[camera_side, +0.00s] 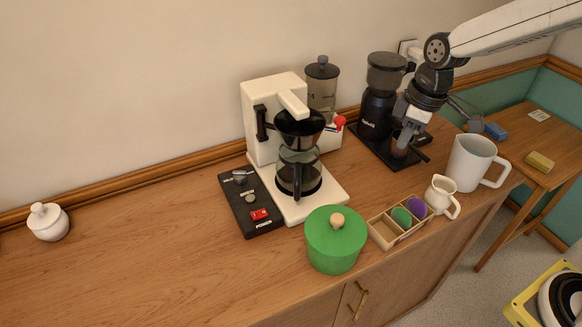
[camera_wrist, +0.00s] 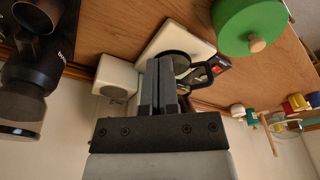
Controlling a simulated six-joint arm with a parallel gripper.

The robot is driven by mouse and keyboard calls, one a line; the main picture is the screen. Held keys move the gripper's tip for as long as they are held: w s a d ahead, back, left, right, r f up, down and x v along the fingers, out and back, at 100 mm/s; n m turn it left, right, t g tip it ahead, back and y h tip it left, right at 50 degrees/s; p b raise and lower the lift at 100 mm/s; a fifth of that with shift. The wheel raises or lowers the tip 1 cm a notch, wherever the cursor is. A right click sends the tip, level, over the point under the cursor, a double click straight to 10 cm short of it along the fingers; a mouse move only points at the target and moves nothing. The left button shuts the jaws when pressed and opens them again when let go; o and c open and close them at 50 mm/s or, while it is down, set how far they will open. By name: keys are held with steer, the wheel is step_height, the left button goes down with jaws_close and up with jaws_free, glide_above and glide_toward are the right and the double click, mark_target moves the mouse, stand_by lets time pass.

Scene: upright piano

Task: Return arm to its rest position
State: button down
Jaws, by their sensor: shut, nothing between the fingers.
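My gripper (camera_side: 404,138) is at the right of the side view, low in front of the black coffee grinder (camera_side: 378,100). In the wrist view my gripper (camera_wrist: 162,66) has its two dark fingers together with nothing between them. The white coffee maker (camera_side: 262,125) with its glass carafe (camera_side: 298,170) stands to the left of my gripper. In the wrist view the coffee maker (camera_wrist: 117,74) lies beyond the fingers and the grinder (camera_wrist: 30,70) is at the left. Whether my gripper touches anything cannot be told.
A green pot (camera_side: 335,245), a divided box (camera_side: 385,232) with coloured pods, a small cream jug (camera_side: 441,195) and a white mug (camera_side: 468,163) stand along the counter's front. A white sugar bowl (camera_side: 48,222) is far left. The left counter (camera_side: 130,260) is mostly clear.

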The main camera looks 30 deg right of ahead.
steer(key=s+d+f+m+t+h, duration=0.1)
steer(key=s+d+f+m, duration=0.3)
steer(key=s+f+m, duration=0.2)
steer(key=shift+s+d+f+m, duration=0.3)
steer(key=shift+s+m, duration=0.7)
steer(key=shift+s, duration=1.3)
